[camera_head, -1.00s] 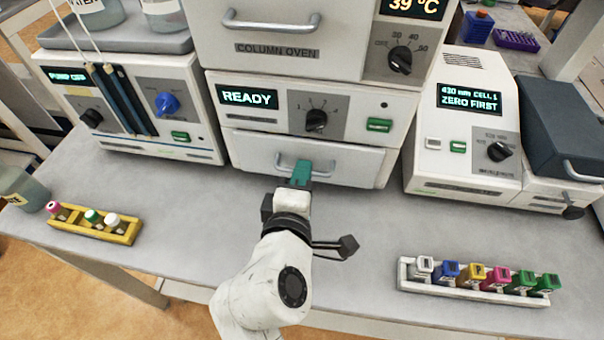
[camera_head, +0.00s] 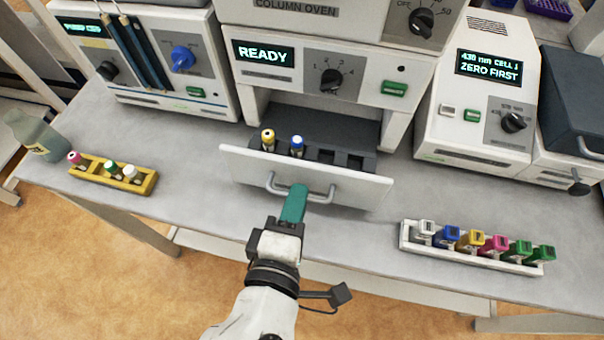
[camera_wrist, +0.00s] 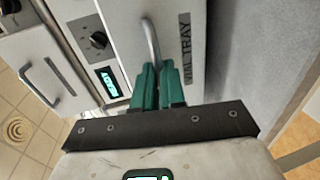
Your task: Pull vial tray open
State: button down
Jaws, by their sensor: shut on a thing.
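The vial tray (camera_head: 355,188) is a white-fronted drawer below the READY panel, and it stands pulled out over the bench. Its dark rack holds a yellow-capped vial (camera_head: 268,139) and a blue-capped vial (camera_head: 297,146) on the left, with empty slots to the right. My gripper (camera_head: 292,203) has green fingers shut on the tray's bar handle (camera_head: 272,184). In the wrist view the green fingers (camera_wrist: 158,88) close around the handle (camera_wrist: 152,45), beside the VIAL TRAY label (camera_wrist: 185,50).
A yellow rack (camera_head: 140,183) with several vials sits on the bench at left, near a bottle (camera_head: 30,135). A white rack (camera_head: 405,240) of several coloured cuvettes lies at right. The photometer (camera_head: 470,120) stands right of the tray. Bench between is clear.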

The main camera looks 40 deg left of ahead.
jog(key=shift+s+f, duration=0.1)
jog(key=c, duration=1.2)
grip_release()
jog(key=b+v, duration=0.1)
jog(key=v, duration=0.9)
jog(key=shift+s+d, duration=0.25)
